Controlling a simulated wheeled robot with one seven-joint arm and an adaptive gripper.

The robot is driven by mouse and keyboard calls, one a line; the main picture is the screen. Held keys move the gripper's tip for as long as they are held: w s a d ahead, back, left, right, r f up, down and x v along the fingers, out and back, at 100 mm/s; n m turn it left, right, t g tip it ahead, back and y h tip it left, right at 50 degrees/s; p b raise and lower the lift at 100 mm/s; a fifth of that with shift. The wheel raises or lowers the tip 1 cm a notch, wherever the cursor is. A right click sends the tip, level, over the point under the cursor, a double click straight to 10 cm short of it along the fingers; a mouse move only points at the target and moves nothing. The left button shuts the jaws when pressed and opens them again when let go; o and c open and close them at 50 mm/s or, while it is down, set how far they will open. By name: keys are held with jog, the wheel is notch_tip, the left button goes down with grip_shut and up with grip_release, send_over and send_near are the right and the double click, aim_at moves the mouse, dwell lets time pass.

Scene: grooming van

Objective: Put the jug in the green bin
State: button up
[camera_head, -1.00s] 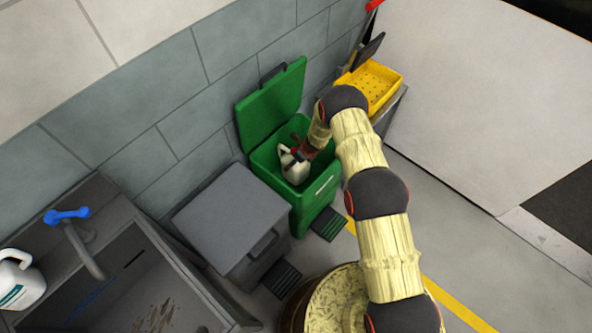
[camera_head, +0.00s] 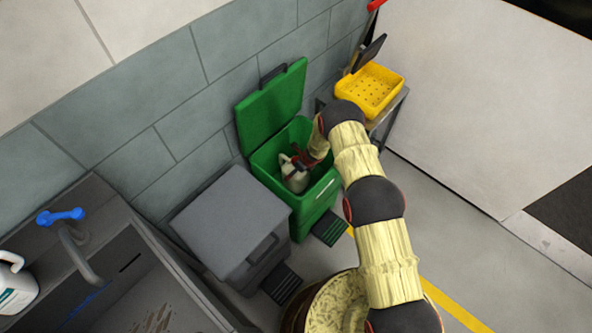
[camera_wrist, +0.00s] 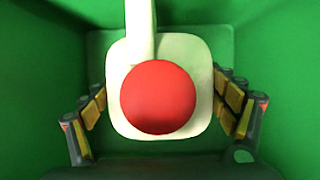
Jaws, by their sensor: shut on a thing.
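The jug (camera_head: 293,178) is white with a handle, and its red cap shows in the wrist view (camera_wrist: 158,97). It is inside the open green bin (camera_head: 322,190), below the rim. The bin's lid (camera_head: 272,105) stands raised against the wall. My gripper (camera_head: 301,163) reaches down into the bin and is shut on the jug. In the wrist view its fingers (camera_wrist: 165,108) lie on both sides of the jug, with green bin walls all around. Whether the jug touches the bin floor is hard to tell.
A grey lidded bin (camera_head: 228,222) stands left of the green one. A yellow tray (camera_head: 369,90) sits on a stand to the right. A sink with a blue-handled tap (camera_head: 62,216) and another white jug (camera_head: 15,285) are at lower left. Floor at right is clear.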

jog(key=shift+f, duration=0.3)
jog(key=o, duration=1.2)
jog(key=shift+r, duration=0.1)
jog(key=shift+c, duration=0.2)
jog(key=shift+o, duration=0.3)
jog(key=p+v, duration=0.4)
jog(key=v, duration=0.9)
jog(key=shift+w+a+r, duration=0.1)
